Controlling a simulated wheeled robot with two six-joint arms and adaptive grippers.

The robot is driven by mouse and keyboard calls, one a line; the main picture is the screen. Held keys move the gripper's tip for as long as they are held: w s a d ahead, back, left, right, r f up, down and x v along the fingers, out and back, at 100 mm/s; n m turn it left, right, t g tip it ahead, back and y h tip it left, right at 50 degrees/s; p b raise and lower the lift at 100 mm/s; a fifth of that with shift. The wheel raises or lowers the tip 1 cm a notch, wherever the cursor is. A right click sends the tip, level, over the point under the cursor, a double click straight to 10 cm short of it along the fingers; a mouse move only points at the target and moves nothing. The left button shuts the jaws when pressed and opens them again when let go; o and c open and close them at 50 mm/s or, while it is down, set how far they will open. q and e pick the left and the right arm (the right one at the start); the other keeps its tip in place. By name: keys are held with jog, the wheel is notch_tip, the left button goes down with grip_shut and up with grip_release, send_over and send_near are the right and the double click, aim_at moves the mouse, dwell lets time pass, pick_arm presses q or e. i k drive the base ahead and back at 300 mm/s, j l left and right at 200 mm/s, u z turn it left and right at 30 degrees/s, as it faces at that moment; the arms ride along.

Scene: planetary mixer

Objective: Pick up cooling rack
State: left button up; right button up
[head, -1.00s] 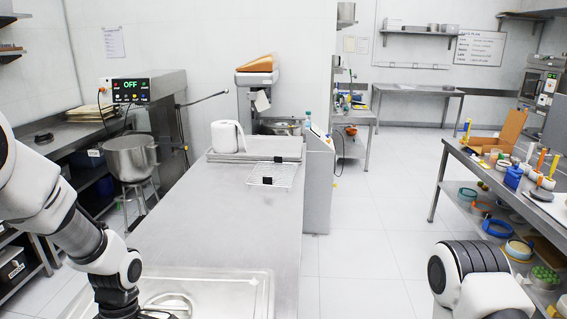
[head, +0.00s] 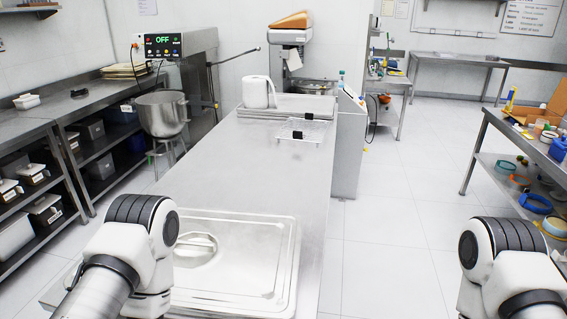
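The cooling rack (head: 303,130) is a small wire grid lying flat near the far end of the long steel table (head: 235,180). My arms come in at the lower left and lower right of the head view, well short of the rack. Neither gripper shows in the head view, so I cannot see their fingers.
A paper roll (head: 258,92) and a stack of trays (head: 300,106) stand just behind the rack. A steel lid (head: 240,260) with a handle covers the near end of the table. A steel pot (head: 162,113) stands left of the table. The table's middle is clear.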

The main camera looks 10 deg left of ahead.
aim_at(309, 117)
jog(key=k+l+z, duration=0.1)
jog(key=k+z, duration=0.15)
jog(key=k, duration=0.45)
jog(key=i+l+z, duration=0.6)
jog(key=z, duration=0.15)
jog(key=i+l+z, duration=0.2)
jog(key=i+z, duration=0.2)
jog(key=i+u, duration=0.35)
jog(key=i, duration=0.15)
jog(key=i+u, duration=0.35)
jog(key=i, duration=0.15)
jog(key=i+l+u, duration=0.35)
jog(key=i+j+u, duration=0.15)
jog(key=i, duration=2.95)
jog(key=i+l+u, duration=0.4)
jog(key=i, duration=0.25)
jog(key=i+l+u, duration=0.45)
jog(key=i, duration=0.2)
jog(key=i+l+u, duration=0.4)
jog(key=i+l, duration=0.15)
jog(key=l, duration=0.05)
